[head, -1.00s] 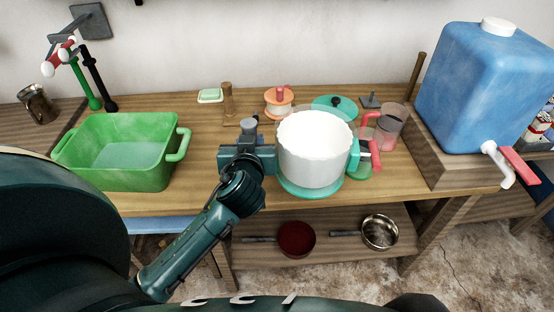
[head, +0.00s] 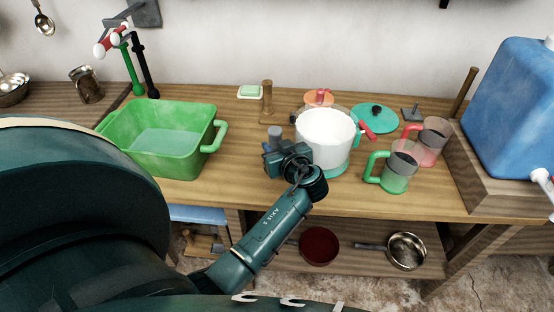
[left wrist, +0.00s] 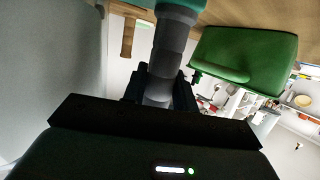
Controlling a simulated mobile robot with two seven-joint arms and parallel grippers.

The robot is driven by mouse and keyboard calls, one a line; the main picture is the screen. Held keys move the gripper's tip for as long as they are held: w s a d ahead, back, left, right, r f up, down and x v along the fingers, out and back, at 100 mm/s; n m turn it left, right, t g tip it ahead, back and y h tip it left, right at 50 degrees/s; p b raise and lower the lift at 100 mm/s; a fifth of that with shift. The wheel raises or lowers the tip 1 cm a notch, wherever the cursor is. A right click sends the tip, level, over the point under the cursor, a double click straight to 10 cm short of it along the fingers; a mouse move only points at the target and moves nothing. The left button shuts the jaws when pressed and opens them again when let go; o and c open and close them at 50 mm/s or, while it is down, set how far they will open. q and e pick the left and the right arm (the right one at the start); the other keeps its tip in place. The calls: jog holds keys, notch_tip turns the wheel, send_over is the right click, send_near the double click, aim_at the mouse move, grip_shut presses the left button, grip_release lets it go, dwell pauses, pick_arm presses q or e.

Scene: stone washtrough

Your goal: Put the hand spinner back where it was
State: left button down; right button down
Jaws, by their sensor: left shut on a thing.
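The hand spinner (head: 327,150) is a white tub in a clear outer wall, with a teal base and a red handle at its right. It stands upright over the wooden table; I cannot tell whether its base touches the top. My left gripper (head: 285,155) is at its left side, shut on a grey ribbed cylindrical grip that appears to belong to it. In the left wrist view this grip (left wrist: 168,55) is between the fingers, with a teal part at its end. My right gripper is not in view.
A green basin (head: 165,150) stands left, near a wooden post (head: 267,103). An orange-topped item (head: 318,98) and a teal lid (head: 376,117) are behind. A green-handled mug (head: 396,174) and a red-handled mug (head: 430,142) are right. The front table strip is clear.

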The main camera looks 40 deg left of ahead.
pick_arm(q)
jog(key=shift+f+b, duration=1.05)
jog(key=shift+f, duration=0.7)
jog(key=c, duration=1.1)
grip_release()
jog(key=shift+r, duration=0.1)
